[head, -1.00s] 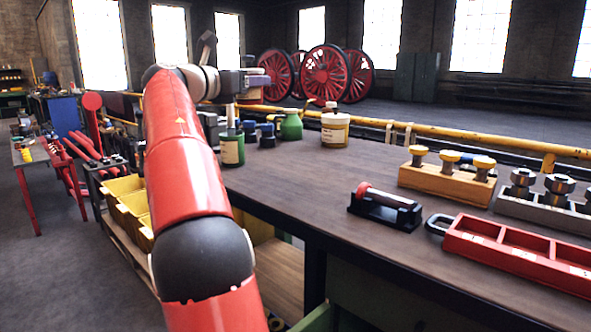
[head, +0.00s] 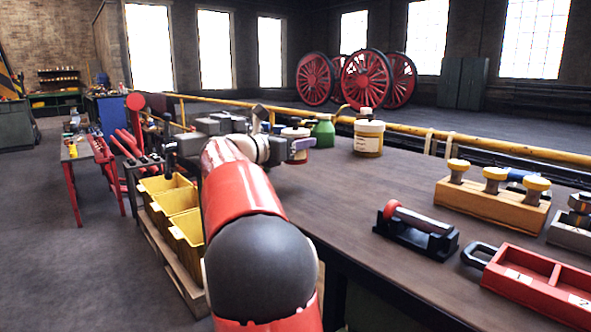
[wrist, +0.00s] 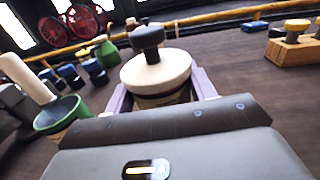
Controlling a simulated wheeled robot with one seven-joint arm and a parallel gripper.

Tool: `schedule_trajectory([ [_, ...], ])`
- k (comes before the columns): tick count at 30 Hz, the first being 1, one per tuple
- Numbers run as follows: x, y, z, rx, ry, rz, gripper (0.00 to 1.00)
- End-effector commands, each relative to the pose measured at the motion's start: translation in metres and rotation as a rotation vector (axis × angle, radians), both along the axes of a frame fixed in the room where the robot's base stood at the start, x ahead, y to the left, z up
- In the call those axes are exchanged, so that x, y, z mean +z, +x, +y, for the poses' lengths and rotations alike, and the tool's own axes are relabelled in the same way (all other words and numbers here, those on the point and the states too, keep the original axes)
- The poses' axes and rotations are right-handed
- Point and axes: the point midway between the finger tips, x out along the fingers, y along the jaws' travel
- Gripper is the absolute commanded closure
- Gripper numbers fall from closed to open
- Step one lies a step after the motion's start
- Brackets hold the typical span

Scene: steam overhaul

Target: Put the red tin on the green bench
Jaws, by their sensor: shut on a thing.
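My gripper (wrist: 160,94) is shut on a round tin (wrist: 156,70) with a cream lid and a dark knob. In the head view the held tin (head: 296,131) is small and partly covered, beyond my red arm over the far left end of the brown-topped workbench (head: 350,200). A green bench-like cabinet (head: 14,125) stands at the far left; I cannot tell if it is the green bench.
Yellow bins (head: 180,205) and a red-legged table (head: 75,160) lie left of the workbench. Open floor (head: 60,270) is at the left.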

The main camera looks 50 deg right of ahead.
Motion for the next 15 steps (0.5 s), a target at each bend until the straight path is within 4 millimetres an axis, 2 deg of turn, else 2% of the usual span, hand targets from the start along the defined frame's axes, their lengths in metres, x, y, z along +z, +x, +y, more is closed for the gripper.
schedule_trajectory([
  [3, -0.016, -0.001, 0.0, -0.001, -0.002, -0.002, 0.87],
  [8, -0.026, -0.001, 0.0, -0.001, -0.003, -0.002, 0.87],
  [15, -0.059, 0.0, 0.0, 0.0, -0.002, 0.0, 0.87],
])
